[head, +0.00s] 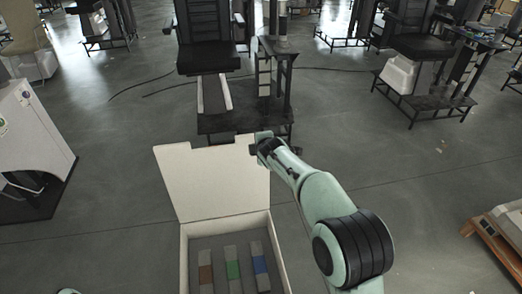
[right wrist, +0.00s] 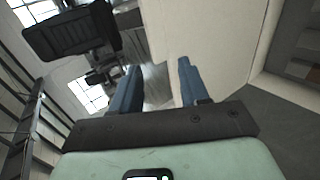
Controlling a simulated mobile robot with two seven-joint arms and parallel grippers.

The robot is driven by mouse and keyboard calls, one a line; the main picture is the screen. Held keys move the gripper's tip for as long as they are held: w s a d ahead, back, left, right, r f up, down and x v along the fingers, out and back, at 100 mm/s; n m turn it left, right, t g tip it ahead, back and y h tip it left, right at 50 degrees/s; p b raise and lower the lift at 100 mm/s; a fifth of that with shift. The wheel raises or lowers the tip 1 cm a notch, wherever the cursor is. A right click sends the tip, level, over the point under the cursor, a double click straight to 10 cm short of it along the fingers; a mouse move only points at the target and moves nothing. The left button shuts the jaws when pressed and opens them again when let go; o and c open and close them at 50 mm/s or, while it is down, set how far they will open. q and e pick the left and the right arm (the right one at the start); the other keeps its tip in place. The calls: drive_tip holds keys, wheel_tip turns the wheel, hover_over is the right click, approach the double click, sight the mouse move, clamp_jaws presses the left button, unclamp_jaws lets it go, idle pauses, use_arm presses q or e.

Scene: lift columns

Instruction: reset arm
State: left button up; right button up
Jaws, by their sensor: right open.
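My right arm reaches in from the lower right in the head view, and its gripper (head: 264,147) is at the upper right edge of the white box's raised lid (head: 210,180). In the right wrist view, the two blue fingers of my right gripper (right wrist: 158,82) are apart. The pale lid (right wrist: 215,45) stands close beside and beyond the right finger; I cannot tell whether they touch. My left gripper is not in view; only a small piece of pale green shows at the bottom left edge of the head view.
A black chair (head: 207,55) and dark stand (head: 275,80) are behind the lid. A white cabinet (head: 30,135) is at left, a wooden pallet (head: 490,240) at right. Grey floor between is clear.

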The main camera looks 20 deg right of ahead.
drive_tip(key=shift+s+r, duration=0.25)
drive_tip(key=shift+s, duration=0.05)
drive_tip(key=shift+f, duration=0.1)
drive_tip(key=s+f+m+g+y, duration=0.15)
drive_tip(key=s+f, duration=0.25)
drive_tip(key=f, duration=0.7)
drive_tip(key=s+f+m+g, duration=0.2)
drive_tip(key=s+f+m, duration=0.1)
drive_tip(key=f, duration=0.7)
drive_tip(key=s+f+m+g, duration=0.4)
drive_tip(key=s+f+m, duration=0.1)
drive_tip(key=s+f, duration=0.85)
drive_tip(key=s+a+f+m+g+y, duration=0.1)
drive_tip(key=s+a+f+m, duration=0.1)
drive_tip(key=s, duration=0.7)
drive_tip(key=s+a+f+m+g+y, duration=0.1)
drive_tip(key=s+a+f+m+g, duration=0.1)
drive_tip(key=s+m, duration=0.3)
drive_tip(key=s+a+f+m+g+y, duration=0.1)
drive_tip(key=s+a+f+m, duration=0.2)
drive_tip(key=s, duration=1.1)
drive_tip(key=shift+a+f+m, duration=0.3)
drive_tip(key=shift+f+m, duration=0.35)
drive_tip(key=shift+f, duration=0.2)
